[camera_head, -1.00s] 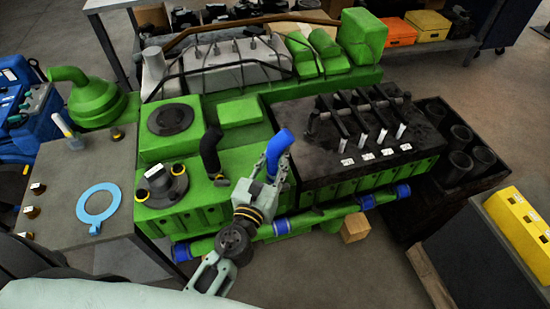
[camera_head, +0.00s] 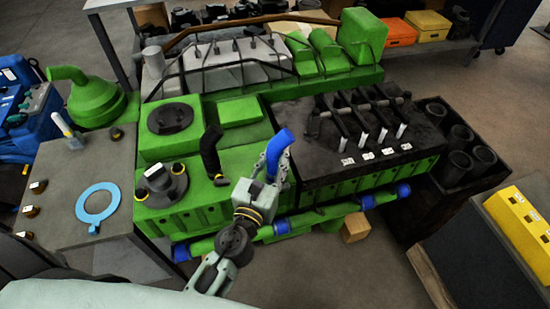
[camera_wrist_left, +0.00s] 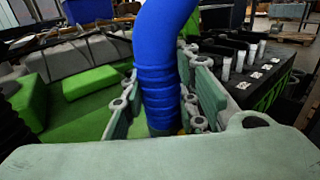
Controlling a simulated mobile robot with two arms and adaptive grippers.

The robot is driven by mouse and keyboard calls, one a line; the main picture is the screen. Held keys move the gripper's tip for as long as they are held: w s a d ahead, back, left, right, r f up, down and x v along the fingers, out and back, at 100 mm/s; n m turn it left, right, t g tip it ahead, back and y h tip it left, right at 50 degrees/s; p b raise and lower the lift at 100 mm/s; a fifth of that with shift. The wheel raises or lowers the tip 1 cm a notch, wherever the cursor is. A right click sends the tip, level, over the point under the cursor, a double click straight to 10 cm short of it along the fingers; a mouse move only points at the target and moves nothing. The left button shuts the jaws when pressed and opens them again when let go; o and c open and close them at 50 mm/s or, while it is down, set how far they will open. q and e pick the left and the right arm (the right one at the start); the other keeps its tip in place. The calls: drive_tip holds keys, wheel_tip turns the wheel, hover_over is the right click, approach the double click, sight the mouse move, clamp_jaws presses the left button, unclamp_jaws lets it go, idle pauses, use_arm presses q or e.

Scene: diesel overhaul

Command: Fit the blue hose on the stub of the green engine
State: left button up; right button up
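The blue hose (camera_head: 278,146), a short bent tube, stands nearly upright at the front of the green engine (camera_head: 240,158), just left of its black top. My left gripper (camera_head: 275,168) has its fingers on either side of the hose and appears shut on it. In the left wrist view the hose (camera_wrist_left: 161,75) runs down between the two finger pads, close to both. Its lower end is mostly hidden between the fingers. The stub is hidden behind the gripper and hose, so I cannot tell whether the hose is around it. My right gripper is not in view.
A black elbow hose (camera_head: 211,150) stands on the engine left of the gripper. A green pipe with blue joints (camera_head: 281,227) runs along the engine's front. A grey table (camera_head: 62,190) with a light-blue ring (camera_head: 97,202) is at left. A crate with black cylinders (camera_head: 431,103) is at right.

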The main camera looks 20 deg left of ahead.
use_arm(q)
drive_tip(key=o, duration=0.6)
drive_tip(key=shift+f, duration=0.2)
drive_tip(key=shift+c, duration=0.2)
drive_tip(key=s, duration=1.2)
drive_tip(key=shift+a, duration=0.15)
